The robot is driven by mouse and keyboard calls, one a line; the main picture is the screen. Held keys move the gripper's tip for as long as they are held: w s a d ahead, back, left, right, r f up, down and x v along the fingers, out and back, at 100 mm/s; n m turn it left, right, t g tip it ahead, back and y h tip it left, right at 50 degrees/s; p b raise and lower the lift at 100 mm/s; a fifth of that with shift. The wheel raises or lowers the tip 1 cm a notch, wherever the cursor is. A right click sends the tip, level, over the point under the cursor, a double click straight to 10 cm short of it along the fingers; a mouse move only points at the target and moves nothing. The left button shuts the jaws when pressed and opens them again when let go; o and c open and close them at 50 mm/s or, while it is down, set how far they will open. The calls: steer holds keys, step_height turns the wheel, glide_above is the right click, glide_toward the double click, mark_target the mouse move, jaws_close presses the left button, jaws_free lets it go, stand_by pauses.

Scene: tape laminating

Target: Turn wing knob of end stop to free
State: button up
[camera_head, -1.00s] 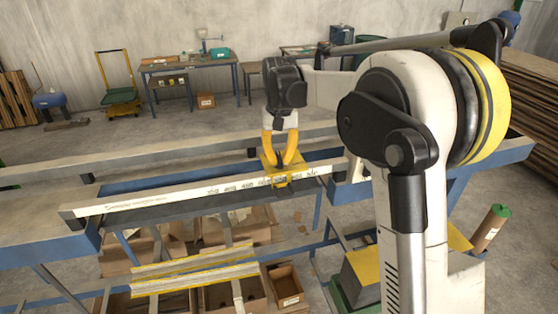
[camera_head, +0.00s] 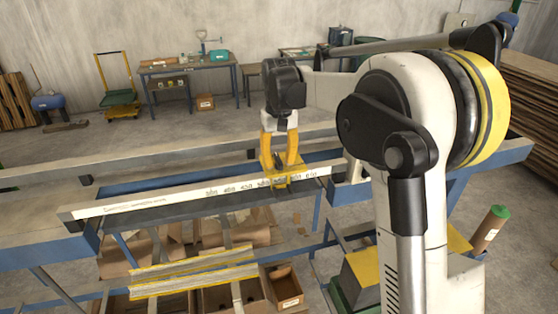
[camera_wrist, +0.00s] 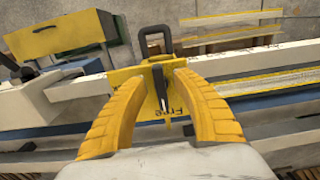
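The end stop is a yellow bracket (camera_wrist: 125,76) on the long pale rail. It also shows in the head view (camera_head: 281,182), below my gripper. The dark, narrow wing knob (camera_wrist: 160,88) stands up from the bracket in the wrist view, beside the printed word "Free". My gripper (camera_wrist: 160,70) has its two yellow fingers on either side of the knob, with gaps between. It points down over the bracket in the head view (camera_head: 281,166). Whether a fingertip touches the bracket is unclear. The knob cannot be made out in the head view.
The pale rail (camera_head: 150,202) carries a printed scale and lies along the blue-framed bench. Cardboard boxes (camera_head: 285,284) and yellow-edged strips (camera_head: 190,270) lie below it. A table with tools (camera_head: 190,66) stands by the back wall, with bare floor between.

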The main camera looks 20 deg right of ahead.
mark_target(279, 160)
steer(key=shift+r, duration=0.1)
step_height(279, 160, up, 12)
stand_by(0.5)
steer(key=s+f+t+b, duration=0.3)
steer(key=s+f+b, duration=0.9)
steer(key=f, duration=0.5)
steer(key=s+f+t+b, duration=0.4)
steer(key=s+f+b, duration=0.8)
steer(key=s+f, duration=0.5)
steer(key=shift+f, duration=0.85)
